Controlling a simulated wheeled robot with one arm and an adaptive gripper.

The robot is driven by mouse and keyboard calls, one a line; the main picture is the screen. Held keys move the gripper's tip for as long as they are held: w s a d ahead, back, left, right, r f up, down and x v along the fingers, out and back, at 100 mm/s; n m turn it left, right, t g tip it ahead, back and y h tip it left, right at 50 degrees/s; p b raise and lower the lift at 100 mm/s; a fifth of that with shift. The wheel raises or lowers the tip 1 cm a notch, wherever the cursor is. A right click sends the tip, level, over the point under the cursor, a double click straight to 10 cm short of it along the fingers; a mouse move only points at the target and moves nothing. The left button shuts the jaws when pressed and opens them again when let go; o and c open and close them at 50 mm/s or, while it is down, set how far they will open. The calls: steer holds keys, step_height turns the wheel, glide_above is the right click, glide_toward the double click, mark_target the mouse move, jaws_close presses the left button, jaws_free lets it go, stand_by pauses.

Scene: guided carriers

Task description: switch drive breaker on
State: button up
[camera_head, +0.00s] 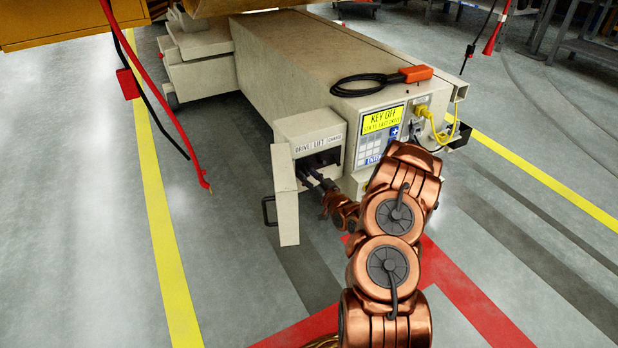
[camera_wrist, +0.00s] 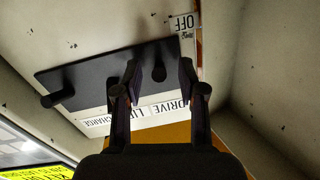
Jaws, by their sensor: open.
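The breaker box (camera_head: 310,128) on the end of the carrier is labelled DRIVE, LIFT, CHARGE. In the wrist view, its black breaker panel (camera_wrist: 90,78) fills the middle, with an OFF label (camera_wrist: 185,22) above. One dark lever, the drive breaker (camera_wrist: 158,73) judging by the order of labels, stands between my fingers. Another lever, the charge breaker (camera_wrist: 50,100), shows at the panel's left end. The lift lever is not clearly visible, perhaps behind my left finger. My gripper (camera_wrist: 158,78) is open, one finger on each side of the drive lever; contact cannot be told. It reaches into the box opening (camera_head: 318,182).
The box's open door (camera_head: 285,195) hangs just left of my gripper. A display (camera_head: 381,121) reads KEY OFF. An orange-handled cable (camera_head: 415,74) lies on the carrier top. A yellow cable (camera_head: 440,130) hangs at right. Red and black cables (camera_head: 160,90) dangle at left over clear floor.

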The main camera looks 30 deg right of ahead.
jaws_close()
stand_by(0.3)
